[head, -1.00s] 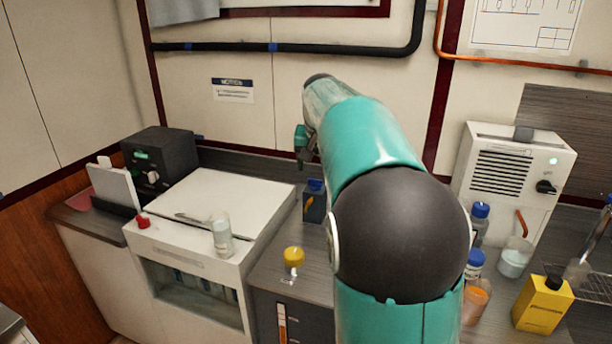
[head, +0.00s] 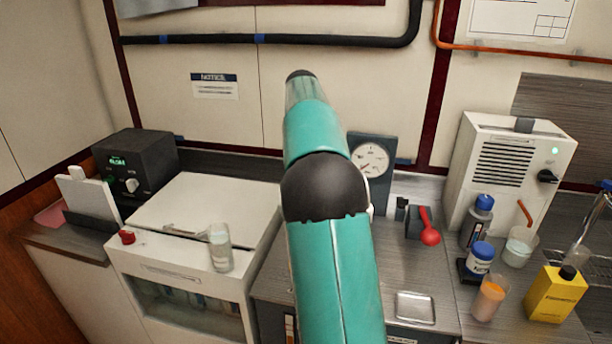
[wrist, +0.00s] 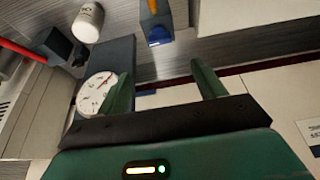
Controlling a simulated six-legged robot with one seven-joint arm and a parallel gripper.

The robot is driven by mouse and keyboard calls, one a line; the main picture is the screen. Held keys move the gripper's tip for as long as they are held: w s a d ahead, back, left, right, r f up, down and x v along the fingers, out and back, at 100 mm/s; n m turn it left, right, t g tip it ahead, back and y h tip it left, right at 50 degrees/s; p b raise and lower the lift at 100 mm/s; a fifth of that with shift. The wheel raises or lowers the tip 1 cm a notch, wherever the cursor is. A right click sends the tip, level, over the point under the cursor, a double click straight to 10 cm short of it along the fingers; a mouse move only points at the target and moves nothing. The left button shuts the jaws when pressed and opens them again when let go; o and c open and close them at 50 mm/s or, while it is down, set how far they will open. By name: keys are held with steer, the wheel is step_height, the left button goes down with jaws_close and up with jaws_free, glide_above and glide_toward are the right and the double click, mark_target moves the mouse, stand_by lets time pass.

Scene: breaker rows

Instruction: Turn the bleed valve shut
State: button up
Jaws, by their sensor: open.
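A red-handled valve (head: 430,236) sits on the counter beside a round pressure gauge (head: 371,160), its lever tilted over a dark block. In the wrist view its red lever (wrist: 22,49) and dark block (wrist: 57,44) are at the upper left, near the gauge (wrist: 97,92). A small blue part with an orange lever (wrist: 152,7) is at the top of the wrist view. No label shows which handle is the bleed valve. My gripper (wrist: 165,86) is open and empty, its two green fingers apart. My arm hides it in the head view.
A white fume-type cabinet (head: 201,238) with a glass (head: 220,248) on it is left of my arm. Bottles, a beaker of orange liquid (head: 488,299), a yellow container (head: 555,294) and a vented box (head: 508,170) crowd the right. A metal tray (head: 414,308) lies in front.

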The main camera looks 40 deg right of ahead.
steer(key=x, duration=1.4)
steer(key=c, duration=1)
